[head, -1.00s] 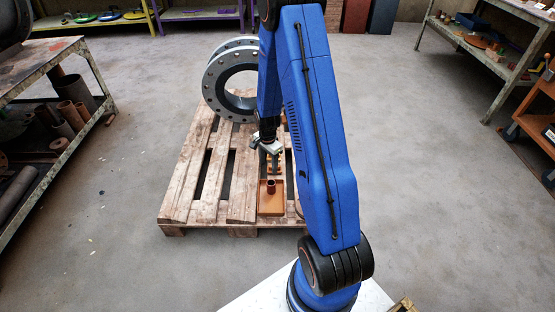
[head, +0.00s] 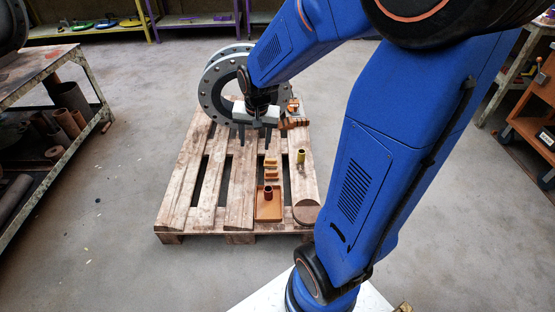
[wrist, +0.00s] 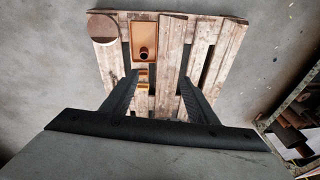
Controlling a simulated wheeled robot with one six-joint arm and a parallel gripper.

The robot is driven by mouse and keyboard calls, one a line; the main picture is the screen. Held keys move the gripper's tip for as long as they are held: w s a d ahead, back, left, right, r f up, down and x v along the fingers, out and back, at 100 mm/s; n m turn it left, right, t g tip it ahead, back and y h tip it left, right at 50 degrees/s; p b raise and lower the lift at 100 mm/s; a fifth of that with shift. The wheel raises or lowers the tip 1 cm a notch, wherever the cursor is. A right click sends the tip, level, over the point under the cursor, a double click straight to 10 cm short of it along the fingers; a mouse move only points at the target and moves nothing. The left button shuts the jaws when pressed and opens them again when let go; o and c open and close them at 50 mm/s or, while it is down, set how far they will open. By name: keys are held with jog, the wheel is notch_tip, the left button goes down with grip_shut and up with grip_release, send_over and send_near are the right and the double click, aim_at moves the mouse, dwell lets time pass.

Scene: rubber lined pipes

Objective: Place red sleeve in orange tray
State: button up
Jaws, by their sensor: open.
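The red sleeve (head: 268,192) is a short dark-red tube. It stands upright inside the orange tray (head: 274,212), near the tray's far edge, on the wooden pallet. In the wrist view the sleeve (wrist: 144,53) shows as a round opening in the tray (wrist: 144,17). My gripper (head: 255,140) is above the far part of the pallet, near the large flanged ring, apart from the sleeve and tray. In the wrist view my gripper (wrist: 150,88) has its two fingers wide apart with nothing between them.
The large grey flanged pipe ring (head: 208,97) stands at the back of the pallet (head: 210,185). A small orange rack (head: 270,172) is just behind the tray. A workbench (head: 40,68) with pipes is at left. Floor around the pallet is clear.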

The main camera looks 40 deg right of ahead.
jog(key=s+a+r+n, duration=0.2)
jog(key=s+r, duration=0.1)
jog(key=s, duration=0.4)
jog(key=s+a+r+n+t, duration=0.1)
jog(key=s+a+r+n, duration=0.1)
jog(key=s, duration=0.5)
jog(key=s+a+r+n+t, duration=0.1)
jog(key=s+a+r+n, duration=0.1)
jog(key=s+r+n, duration=0.2)
jog(key=s+r, duration=0.2)
jog(key=s, duration=0.1)
jog(key=shift+r, duration=0.25)
